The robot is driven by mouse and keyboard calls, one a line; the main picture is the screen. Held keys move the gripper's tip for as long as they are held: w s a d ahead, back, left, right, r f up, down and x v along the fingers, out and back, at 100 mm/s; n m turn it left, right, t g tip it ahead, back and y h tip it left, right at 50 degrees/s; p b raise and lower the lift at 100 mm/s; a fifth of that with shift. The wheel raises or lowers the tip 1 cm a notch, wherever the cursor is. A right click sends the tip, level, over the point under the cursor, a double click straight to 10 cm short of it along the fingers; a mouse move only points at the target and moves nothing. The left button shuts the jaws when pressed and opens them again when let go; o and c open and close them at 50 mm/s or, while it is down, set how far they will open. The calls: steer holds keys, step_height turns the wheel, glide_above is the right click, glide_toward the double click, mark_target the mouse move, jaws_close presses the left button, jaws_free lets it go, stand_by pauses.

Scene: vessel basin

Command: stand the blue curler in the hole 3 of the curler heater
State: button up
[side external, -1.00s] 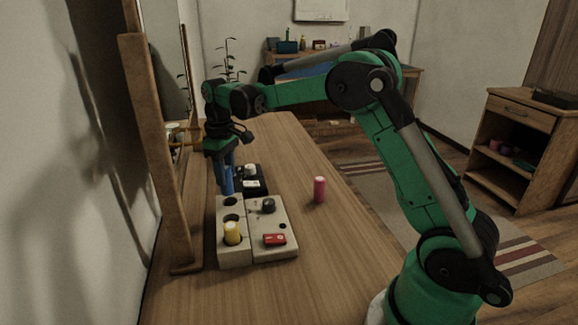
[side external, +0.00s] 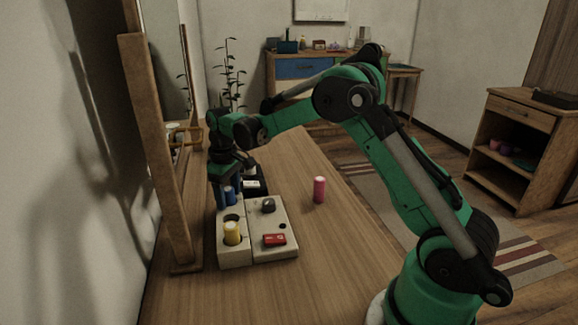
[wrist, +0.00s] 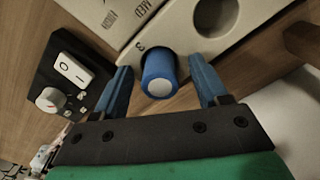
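The blue curler (side external: 230,196) stands at the far hole of the cream curler heater (side external: 275,225). In the wrist view the blue curler (wrist: 159,76) appears upright, its pale end facing the camera, beside the printed 3 on the heater (wrist: 150,35). It covers the hole, so its depth is hidden. My gripper (wrist: 160,70) is open, with one blue finger on each side of the curler and visible gaps between. In the side view my gripper (side external: 224,198) is low at the heater's far end.
A pink curler (side external: 319,190) stands on the table to the right. A black switch box (wrist: 72,75) lies beyond the heater. A wooden mirror frame (side external: 155,160) rises close on the left.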

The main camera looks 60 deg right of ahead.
mark_target(228, 189)
steer(key=s+a+r+t, duration=0.1)
steer(key=s+a+r, duration=0.1)
steer(key=r, duration=0.5)
steer(key=s+a+r+t, duration=0.1)
steer(key=s+r, duration=0.1)
steer(key=r, duration=0.6)
steer(key=s+a+f+m+t, duration=0.1)
steer(key=s+a+f+t, duration=0.1)
steer(key=s, duration=0.4)
steer(key=s+a+f+m+t, duration=0.1)
steer(key=s+a+f+t, duration=0.2)
steer(key=s, duration=0.3)
steer(key=shift+a+f, duration=0.25)
steer(key=shift+f, duration=0.15)
steer(key=shift+o, duration=0.2)
